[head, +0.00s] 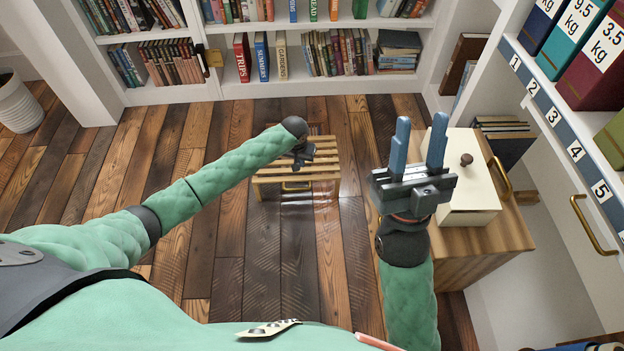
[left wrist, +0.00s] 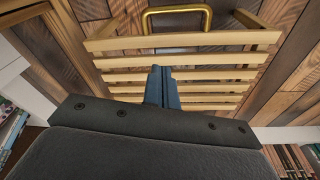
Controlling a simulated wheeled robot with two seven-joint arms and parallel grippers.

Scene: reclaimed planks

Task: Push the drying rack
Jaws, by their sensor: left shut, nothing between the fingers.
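The drying rack (head: 325,172) is a low frame of pale wooden slats on the plank floor, in the middle of the head view. A brass handle (head: 297,188) shows on its near side. In the left wrist view the slats (left wrist: 215,60) fill the middle, with the handle (left wrist: 177,12) at the top. My left gripper (head: 303,155) is over the rack, and its blue fingers (left wrist: 160,88) are shut and empty in front of the slats. I cannot tell whether they touch them. My right gripper (head: 421,122) is raised right of the rack, with its blue fingers apart and empty.
A wooden cabinet (head: 480,242) stands on the right with a cream box (head: 472,195) on it. White bookshelves (head: 175,92) line the back, and a white shelf unit with numbered labels is at the far right. The plank floor (head: 240,245) near the rack is clear.

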